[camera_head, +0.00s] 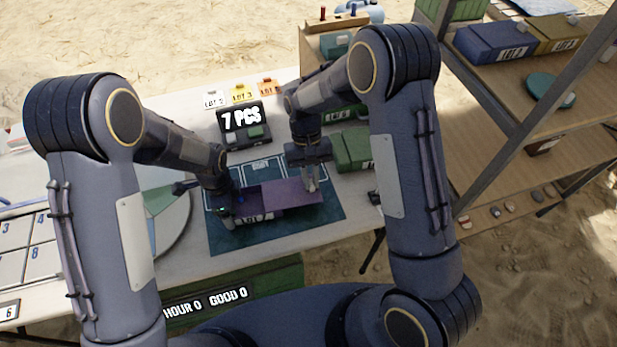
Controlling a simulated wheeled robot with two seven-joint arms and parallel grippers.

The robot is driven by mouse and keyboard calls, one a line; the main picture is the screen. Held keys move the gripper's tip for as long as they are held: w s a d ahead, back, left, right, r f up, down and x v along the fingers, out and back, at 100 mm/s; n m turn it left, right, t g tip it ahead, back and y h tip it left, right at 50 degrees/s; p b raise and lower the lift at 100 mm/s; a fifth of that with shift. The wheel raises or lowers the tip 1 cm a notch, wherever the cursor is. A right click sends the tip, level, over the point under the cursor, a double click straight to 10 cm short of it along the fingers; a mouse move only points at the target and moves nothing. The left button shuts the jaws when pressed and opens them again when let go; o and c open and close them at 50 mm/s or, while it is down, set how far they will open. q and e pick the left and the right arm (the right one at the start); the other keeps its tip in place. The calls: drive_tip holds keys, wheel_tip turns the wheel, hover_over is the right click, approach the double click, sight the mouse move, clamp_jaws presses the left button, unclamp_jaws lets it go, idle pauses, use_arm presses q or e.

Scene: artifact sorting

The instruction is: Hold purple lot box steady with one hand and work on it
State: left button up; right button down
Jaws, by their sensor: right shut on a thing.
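The purple lot box (292,194) lies on the dark teal mat (325,213) on the table, with a "LOT 7" label on its front. Its left part looks dark and open, while a flat purple panel covers its right part. My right gripper (310,184) points down at the box's right end and is shut on it; whether it grips the wall or the panel is hard to tell. My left gripper (230,196) is at the box's left end. Its fingers are dark and small, so their opening and any contact cannot be made out.
A black "7 PCS" sign (243,118) and colored lot cards (240,93) stand behind the mat. Green boxes (352,150) sit close to the right. A round divided tray (166,218) is at the left. A wooden shelf (515,125) holds more lot boxes at the right.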

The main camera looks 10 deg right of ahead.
drive_tip(key=c, duration=1.4)
unclamp_jaws()
drive_tip(key=shift+c, duration=0.2)
drive_tip(key=shift+a+r, duration=0.1)
drive_tip(key=v, duration=1.2)
use_arm(q)
drive_tip(key=o, duration=1)
drive_tip(key=shift+c, duration=0.2)
drive_tip(key=shift+r, duration=0.1)
